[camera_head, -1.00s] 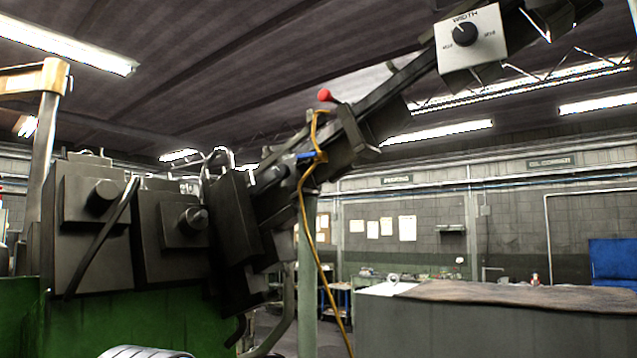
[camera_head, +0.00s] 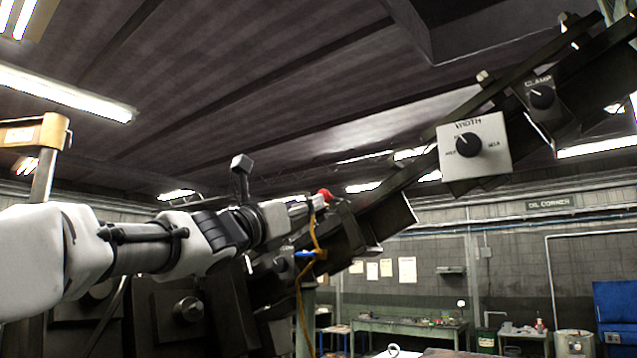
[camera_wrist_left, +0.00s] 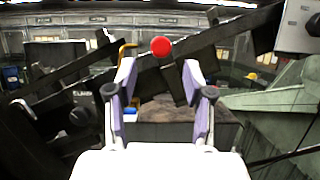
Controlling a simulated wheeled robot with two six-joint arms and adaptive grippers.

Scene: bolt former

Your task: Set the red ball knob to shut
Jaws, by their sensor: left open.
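The red ball knob (camera_head: 326,195) sits on the dark slanted beam of the machine, near a yellow hose. In the left wrist view the red ball knob (camera_wrist_left: 161,46) shows ahead, between and just beyond the fingertips. My left gripper (camera_wrist_left: 158,66) is open, with its two fingers apart on either side of the line to the knob. In the head view my left gripper (camera_head: 308,204) comes in from the left and its tip is close to the knob. I cannot tell whether it touches. My right gripper is in neither view.
A yellow hose (camera_head: 312,238) hangs by the knob. A green workbench (camera_head: 410,328) stands behind.

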